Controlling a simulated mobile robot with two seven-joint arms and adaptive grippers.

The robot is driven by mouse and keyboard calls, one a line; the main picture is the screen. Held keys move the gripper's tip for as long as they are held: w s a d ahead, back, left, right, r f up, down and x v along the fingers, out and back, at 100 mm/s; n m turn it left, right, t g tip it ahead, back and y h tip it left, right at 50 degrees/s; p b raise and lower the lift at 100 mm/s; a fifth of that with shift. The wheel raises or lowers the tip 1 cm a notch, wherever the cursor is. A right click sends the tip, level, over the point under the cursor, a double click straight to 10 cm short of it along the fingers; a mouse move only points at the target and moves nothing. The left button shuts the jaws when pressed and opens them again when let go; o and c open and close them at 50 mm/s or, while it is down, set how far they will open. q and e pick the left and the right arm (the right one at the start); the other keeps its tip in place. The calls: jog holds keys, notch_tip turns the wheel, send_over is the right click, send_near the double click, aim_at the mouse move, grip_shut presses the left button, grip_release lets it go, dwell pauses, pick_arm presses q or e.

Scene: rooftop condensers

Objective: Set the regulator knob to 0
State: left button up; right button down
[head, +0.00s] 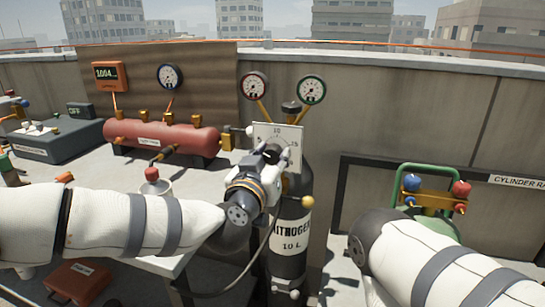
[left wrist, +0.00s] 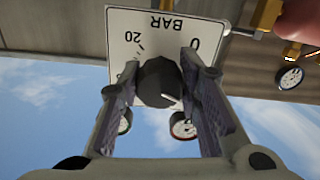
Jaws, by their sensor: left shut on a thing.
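The regulator's white dial plate (head: 290,131) stands at the top of the black nitrogen cylinder (head: 290,240); 5, 10 and 15 show in the head view. In the left wrist view the plate (left wrist: 150,22) is upside down, with BAR, 20 and 0 readable. The dark round knob (left wrist: 158,82) sits between the fingers of my left gripper (left wrist: 163,85), which is shut on it. A pale mark on the knob points to the lower right there, away from the 0. My left gripper (head: 272,152) hides the knob in the head view. My right gripper is not in view.
Two gauges (head: 312,89) rise above the plate. A red tank (head: 160,137) lies on the bench to the left. A hose hangs beside the cylinder. A green-handled cylinder with blue and red knobs (head: 461,189) stands to the right, near my right arm.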

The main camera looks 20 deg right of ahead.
pick_arm(q)
jog(key=shift+n, duration=0.3)
jog(key=n, duration=0.2)
jog(key=shift+n, duration=0.4)
jog(key=n, duration=0.3)
jog(key=shift+s+f+n, duration=0.1)
jog(key=shift+n, duration=0.2)
jog(key=n+b, duration=0.1)
jog(key=n, duration=0.3)
jog(key=shift+d, duration=0.1)
jog(key=shift+n, duration=1.1)
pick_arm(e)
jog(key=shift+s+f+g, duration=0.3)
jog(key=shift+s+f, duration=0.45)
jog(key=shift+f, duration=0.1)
pick_arm(q)
jog(key=o, duration=1.1)
jog(key=shift+r, duration=0.2)
jog(key=shift+o, duration=0.2)
jog(key=shift+s, duration=0.1)
